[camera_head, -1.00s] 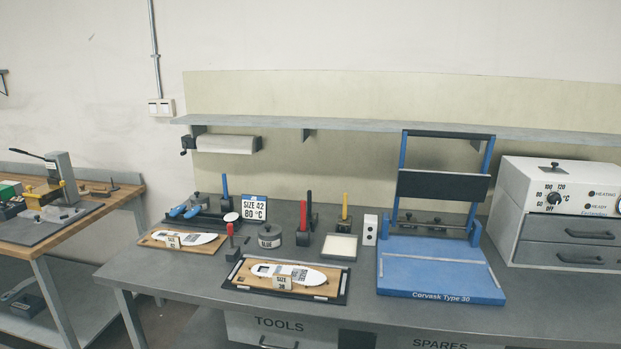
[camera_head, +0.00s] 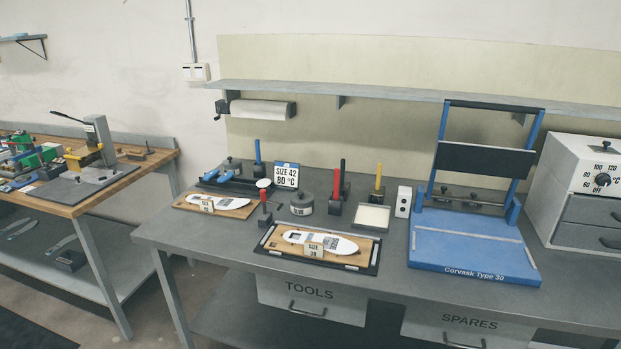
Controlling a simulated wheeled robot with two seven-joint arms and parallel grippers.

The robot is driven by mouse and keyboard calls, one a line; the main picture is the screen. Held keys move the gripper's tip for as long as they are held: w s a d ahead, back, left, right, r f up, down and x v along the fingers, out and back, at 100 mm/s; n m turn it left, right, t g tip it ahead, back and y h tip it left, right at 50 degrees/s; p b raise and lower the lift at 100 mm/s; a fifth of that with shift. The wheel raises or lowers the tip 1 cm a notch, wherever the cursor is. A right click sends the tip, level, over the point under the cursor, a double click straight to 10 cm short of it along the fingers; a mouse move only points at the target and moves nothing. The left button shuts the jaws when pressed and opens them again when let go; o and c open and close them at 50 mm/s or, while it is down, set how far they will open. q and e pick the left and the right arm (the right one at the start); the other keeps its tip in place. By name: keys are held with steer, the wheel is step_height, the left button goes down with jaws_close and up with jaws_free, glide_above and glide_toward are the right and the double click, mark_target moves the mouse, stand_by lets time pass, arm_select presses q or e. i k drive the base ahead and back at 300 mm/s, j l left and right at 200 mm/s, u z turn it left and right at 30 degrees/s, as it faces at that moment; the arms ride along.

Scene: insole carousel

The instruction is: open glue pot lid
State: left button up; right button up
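The glue pot (camera_head: 302,205) is a small grey round pot with a pale label, standing on the grey workbench behind the framed insole board. Its dark lid (camera_head: 302,196) with a small knob sits on top and looks closed. The pot stands between a red-handled tool (camera_head: 265,207) on its left and tools in a dark holder on its right. Neither of my grippers shows in the head view.
An insole board (camera_head: 320,246) lies in front of the pot, and another board (camera_head: 215,205) lies to the left. A blue press (camera_head: 470,245), a pale tray (camera_head: 373,217) and a white-and-grey heater (camera_head: 585,190) stand to the right. A shelf (camera_head: 400,93) runs above.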

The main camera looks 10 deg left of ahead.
mark_target(301, 197)
steer(key=i+j+z, duration=0.15)
steer(key=j, duration=0.2)
steer(key=i+j+z, duration=0.1)
steer(key=i+j, duration=0.2)
steer(key=i+j+z, duration=0.15)
steer(key=j, duration=0.25)
steer(key=i+j+z, duration=0.15)
steer(key=j, duration=0.25)
steer(key=i+j+z, duration=0.1)
steer(key=j, duration=0.3)
steer(key=i+j+z, duration=0.15)
steer(key=j, duration=0.25)
steer(key=i+j+z, duration=0.15)
steer(key=j, duration=0.3)
